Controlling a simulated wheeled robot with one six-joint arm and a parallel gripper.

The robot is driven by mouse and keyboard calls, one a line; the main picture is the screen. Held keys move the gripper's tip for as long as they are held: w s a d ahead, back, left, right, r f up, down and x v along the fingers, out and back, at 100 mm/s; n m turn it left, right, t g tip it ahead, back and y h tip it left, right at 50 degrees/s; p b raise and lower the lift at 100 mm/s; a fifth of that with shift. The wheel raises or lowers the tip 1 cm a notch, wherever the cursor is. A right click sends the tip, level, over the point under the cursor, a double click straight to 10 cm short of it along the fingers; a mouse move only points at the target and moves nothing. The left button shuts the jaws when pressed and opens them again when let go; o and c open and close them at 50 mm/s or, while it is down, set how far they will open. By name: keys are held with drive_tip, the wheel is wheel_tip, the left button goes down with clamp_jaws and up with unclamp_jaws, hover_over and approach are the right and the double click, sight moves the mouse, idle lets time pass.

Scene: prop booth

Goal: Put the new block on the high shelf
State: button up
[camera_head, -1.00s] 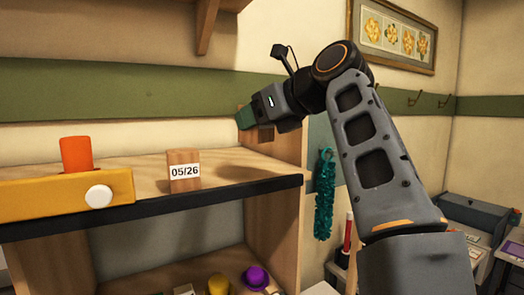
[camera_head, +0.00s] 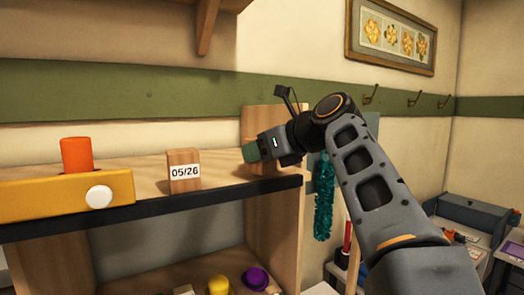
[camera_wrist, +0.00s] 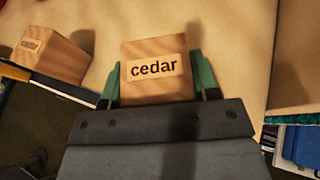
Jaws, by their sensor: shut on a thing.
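My gripper (camera_head: 254,153) is at the right end of the high shelf (camera_head: 222,178). Its green fingers are shut on a wooden block (camera_wrist: 153,88) with a "cedar" label, centred in the wrist view. In the head view the held block is mostly hidden behind the gripper, and I cannot tell whether it touches the shelf. Another wooden block (camera_head: 184,170), labelled "05/26" on its front, stands upright on the shelf left of my gripper. A wooden block with a "cedar"-like label (camera_wrist: 47,55) shows at the left of the wrist view.
An orange-yellow box (camera_head: 60,194) with a white knob stands on the shelf's left. The shelf is clear between the standing block and my gripper. A wooden side panel (camera_head: 272,120) rises behind the gripper. Small hats (camera_head: 255,278) sit on the level below.

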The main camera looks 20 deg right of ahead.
drive_tip(key=shift+f, duration=0.4)
drive_tip(key=o, duration=1)
drive_tip(key=shift+c, duration=0.2)
drive_tip(key=shift+r, duration=0.25)
drive_tip(key=v, duration=1.2)
drive_tip(key=shift+r, duration=0.15)
drive_tip(key=shift+d, duration=0.1)
